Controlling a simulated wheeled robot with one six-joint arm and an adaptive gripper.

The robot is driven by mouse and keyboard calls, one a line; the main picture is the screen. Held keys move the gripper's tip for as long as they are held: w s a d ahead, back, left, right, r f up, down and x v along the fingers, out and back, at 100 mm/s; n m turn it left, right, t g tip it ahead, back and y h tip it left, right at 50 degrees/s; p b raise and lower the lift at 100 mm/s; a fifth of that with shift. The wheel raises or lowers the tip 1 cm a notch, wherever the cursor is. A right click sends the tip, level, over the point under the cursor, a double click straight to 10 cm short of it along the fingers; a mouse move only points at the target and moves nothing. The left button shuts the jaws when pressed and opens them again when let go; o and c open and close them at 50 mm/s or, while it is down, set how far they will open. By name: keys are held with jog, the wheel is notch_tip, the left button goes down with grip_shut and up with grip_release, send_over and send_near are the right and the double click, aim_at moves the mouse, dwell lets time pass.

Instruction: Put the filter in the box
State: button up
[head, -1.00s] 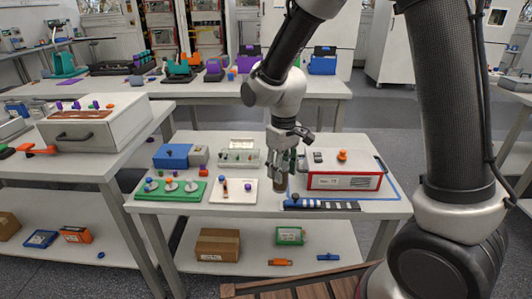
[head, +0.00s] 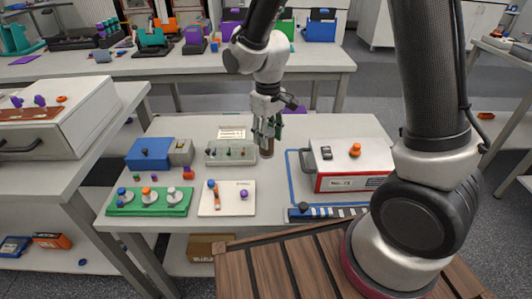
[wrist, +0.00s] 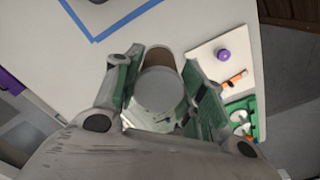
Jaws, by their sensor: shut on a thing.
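My gripper (head: 266,132) is shut on a short cylinder, which I take for the filter (head: 267,154). Its lower part looks brown and shows just below the fingers in the head view. In the wrist view the filter (wrist: 158,84) has a round grey top and a brown side, with the green-padded fingers (wrist: 158,100) on both sides. It is over the far middle of the table; I cannot tell whether it touches the surface. A brown cardboard box (head: 208,245) is on the lower shelf, partly hidden by my wooden deck. A red-and-white case with a handle (head: 350,165) stands on the table at right.
A blue-and-white strip (head: 318,213) lies at the front. The table's back right is bare.

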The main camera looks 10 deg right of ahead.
aim_at(268, 156)
notch_tip(268, 156, down, 8)
jog(key=shift+f, duration=0.1)
jog(key=shift+f, duration=0.1)
dwell(0.3)
jog(key=o, duration=1)
